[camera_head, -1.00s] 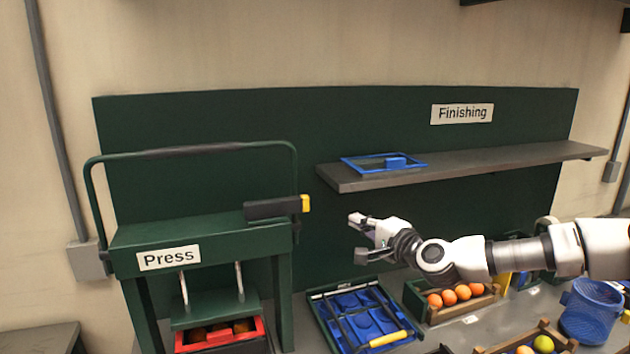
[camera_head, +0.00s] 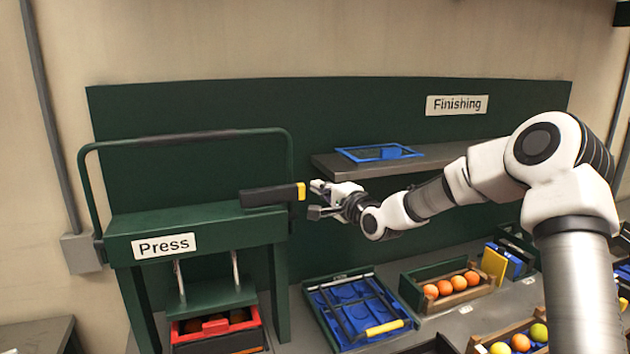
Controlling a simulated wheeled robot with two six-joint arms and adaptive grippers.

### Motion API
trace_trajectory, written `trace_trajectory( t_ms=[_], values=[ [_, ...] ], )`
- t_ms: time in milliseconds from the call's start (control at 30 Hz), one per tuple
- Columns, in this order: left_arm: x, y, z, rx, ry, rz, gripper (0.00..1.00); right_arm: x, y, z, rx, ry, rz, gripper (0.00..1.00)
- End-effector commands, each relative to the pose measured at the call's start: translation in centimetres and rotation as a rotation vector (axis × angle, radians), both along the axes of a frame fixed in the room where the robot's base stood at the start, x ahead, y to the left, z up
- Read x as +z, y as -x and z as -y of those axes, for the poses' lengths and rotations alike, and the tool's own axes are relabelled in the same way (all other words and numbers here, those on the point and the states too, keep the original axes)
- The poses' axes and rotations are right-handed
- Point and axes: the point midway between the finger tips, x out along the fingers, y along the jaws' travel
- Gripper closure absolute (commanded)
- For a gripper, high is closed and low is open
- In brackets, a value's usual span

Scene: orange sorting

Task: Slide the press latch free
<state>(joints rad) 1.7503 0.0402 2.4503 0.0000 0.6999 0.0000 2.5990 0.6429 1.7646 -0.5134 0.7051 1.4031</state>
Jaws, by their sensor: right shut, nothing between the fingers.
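The green press (camera_head: 205,226) stands at the left with its "Press" label and a handle bar (camera_head: 185,137) raised above it. The latch (camera_head: 268,196) is a black bar with a yellow end (camera_head: 301,191), lying across the right top of the press. My right gripper (camera_head: 316,198) is shut and empty, just right of the yellow end. Its tips look very close to the yellow end; I cannot tell whether they touch. A red and black crate (camera_head: 215,341) with fruit sits under the press plate. My left gripper is out of view.
A shelf (camera_head: 440,160) labelled Finishing holds a blue-framed tray (camera_head: 380,153) behind my right arm. Below are a green tray with blue insert (camera_head: 360,305), a crate of oranges (camera_head: 410,290) and another fruit crate (camera_head: 480,345). The wall space above is free.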

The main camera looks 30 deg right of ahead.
Motion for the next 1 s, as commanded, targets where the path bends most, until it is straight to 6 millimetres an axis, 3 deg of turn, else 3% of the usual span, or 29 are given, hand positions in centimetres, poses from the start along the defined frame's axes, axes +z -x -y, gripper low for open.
trace_trajectory(
  t_ms=[133, 467, 567, 733, 833, 1000],
  values=[
    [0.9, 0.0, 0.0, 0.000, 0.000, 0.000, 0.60, 0.0, -0.3, -1.3, 0.000, 0.000, -0.002, 1.00],
    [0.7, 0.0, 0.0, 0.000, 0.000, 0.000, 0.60, -0.2, -0.3, -1.4, -0.001, -0.001, -0.001, 1.00],
    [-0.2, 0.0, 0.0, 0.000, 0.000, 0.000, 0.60, -0.5, -0.5, -2.3, 0.001, 0.001, 0.000, 1.00],
    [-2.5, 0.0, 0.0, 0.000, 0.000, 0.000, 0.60, -0.7, -1.2, -5.4, 0.003, 0.005, 0.000, 1.00],
    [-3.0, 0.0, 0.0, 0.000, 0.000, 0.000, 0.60, -0.5, -1.5, -6.6, 0.001, 0.002, 0.000, 1.00],
    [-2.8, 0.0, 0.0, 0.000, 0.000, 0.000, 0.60, -0.1, -1.6, -7.0, 0.000, 0.000, -0.001, 1.00]
  ],
)
